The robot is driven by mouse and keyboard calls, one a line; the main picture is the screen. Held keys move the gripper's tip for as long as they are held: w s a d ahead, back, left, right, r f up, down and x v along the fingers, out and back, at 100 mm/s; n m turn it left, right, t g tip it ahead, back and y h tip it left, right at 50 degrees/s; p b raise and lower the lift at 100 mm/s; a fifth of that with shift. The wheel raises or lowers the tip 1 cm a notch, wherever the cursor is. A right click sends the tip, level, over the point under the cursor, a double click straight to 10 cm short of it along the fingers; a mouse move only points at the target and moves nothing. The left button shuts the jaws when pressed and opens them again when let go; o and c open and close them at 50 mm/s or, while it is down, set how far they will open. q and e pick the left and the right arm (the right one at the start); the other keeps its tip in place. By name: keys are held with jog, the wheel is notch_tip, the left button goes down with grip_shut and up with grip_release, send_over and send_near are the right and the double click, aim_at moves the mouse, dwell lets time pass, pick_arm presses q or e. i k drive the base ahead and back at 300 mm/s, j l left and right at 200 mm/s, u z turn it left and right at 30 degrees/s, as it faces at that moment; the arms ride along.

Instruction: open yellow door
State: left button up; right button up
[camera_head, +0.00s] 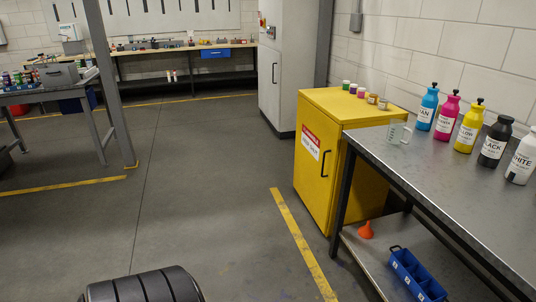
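The yellow cabinet (355,108) stands right of centre, against the block wall. Its yellow door (312,178) faces left toward the open floor and looks closed. The door has a red and white warning label (310,142) on its upper part. A dark bar handle (324,165) is on the door's right side, close to the steel table. Neither my left nor my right gripper shows in the head view.
A steel table (450,185) stands right of the cabinet, bearing a measuring cup (398,133) and several ink bottles. Its lower shelf holds an orange funnel (365,230) and a blue bin (415,275). Small jars (360,93) stand on the cabinet. Floor left of the door is clear.

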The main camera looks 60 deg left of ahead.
aim_at(318, 136)
jog(key=u, duration=1.5)
jog(key=i+j, duration=0.15)
jog(key=i, duration=0.15)
